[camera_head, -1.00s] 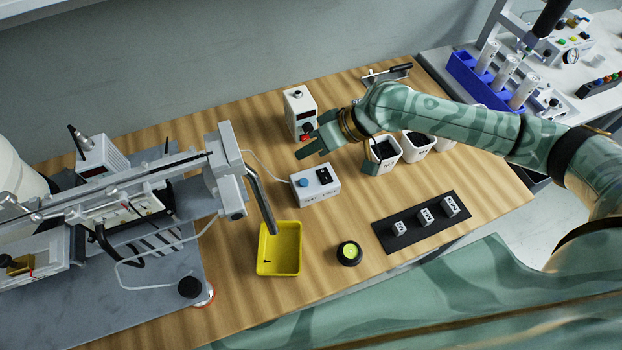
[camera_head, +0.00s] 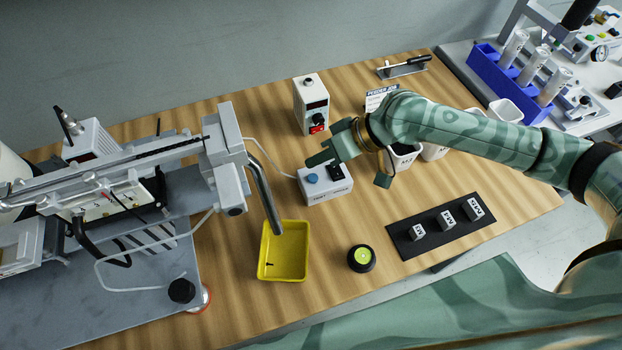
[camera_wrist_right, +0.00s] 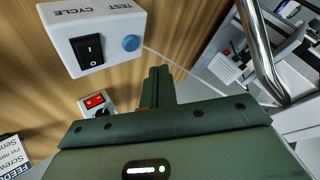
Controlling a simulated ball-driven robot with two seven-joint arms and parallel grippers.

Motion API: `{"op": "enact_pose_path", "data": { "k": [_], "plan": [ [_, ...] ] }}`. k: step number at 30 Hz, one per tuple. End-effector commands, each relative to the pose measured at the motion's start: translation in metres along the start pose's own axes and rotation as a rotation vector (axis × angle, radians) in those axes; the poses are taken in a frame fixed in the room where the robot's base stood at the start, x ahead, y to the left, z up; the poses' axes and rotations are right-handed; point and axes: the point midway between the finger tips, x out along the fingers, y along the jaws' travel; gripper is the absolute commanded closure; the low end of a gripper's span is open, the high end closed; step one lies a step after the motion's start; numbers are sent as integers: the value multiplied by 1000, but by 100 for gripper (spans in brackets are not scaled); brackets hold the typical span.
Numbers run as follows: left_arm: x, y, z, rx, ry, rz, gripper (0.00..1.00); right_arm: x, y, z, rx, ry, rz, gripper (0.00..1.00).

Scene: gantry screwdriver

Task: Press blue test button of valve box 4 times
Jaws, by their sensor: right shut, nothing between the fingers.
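The valve box (camera_head: 325,193) is a small white box on the wooden bench, with a round blue test button (camera_head: 312,178) and a black rocker switch. In the right wrist view the box (camera_wrist_right: 110,62) shows the words TEST and CYCLE, and the blue button (camera_wrist_right: 131,43) is uncovered. My right gripper (camera_head: 310,160) is shut and empty, just behind the blue button in the head view. In the right wrist view its shut fingers (camera_wrist_right: 158,75) appear below and right of the button, apart from it. My left gripper is not in view.
A white box with a red switch (camera_head: 311,92) stands behind the valve box. A metal tube (camera_head: 265,195) hangs from the gantry on the left, above a yellow tray (camera_head: 285,250). A black button with a yellow-green top (camera_head: 361,258) stands in front. White bins stand under my right arm.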

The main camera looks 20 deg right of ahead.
Motion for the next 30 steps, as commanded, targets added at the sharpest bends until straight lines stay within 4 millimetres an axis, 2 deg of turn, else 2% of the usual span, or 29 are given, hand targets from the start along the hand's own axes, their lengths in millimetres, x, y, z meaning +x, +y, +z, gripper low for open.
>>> {"op": "enact_pose_path", "data": {
  "k": [1, 8, 30],
  "plan": [
    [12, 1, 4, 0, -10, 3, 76, 10, 8, 8, 4, -4, 0, 100],
    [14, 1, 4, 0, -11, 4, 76, 21, 15, 15, 2, -1, 0, 100],
    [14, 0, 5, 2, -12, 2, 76, 22, 16, 16, 0, 0, 0, 100]
  ]
}}
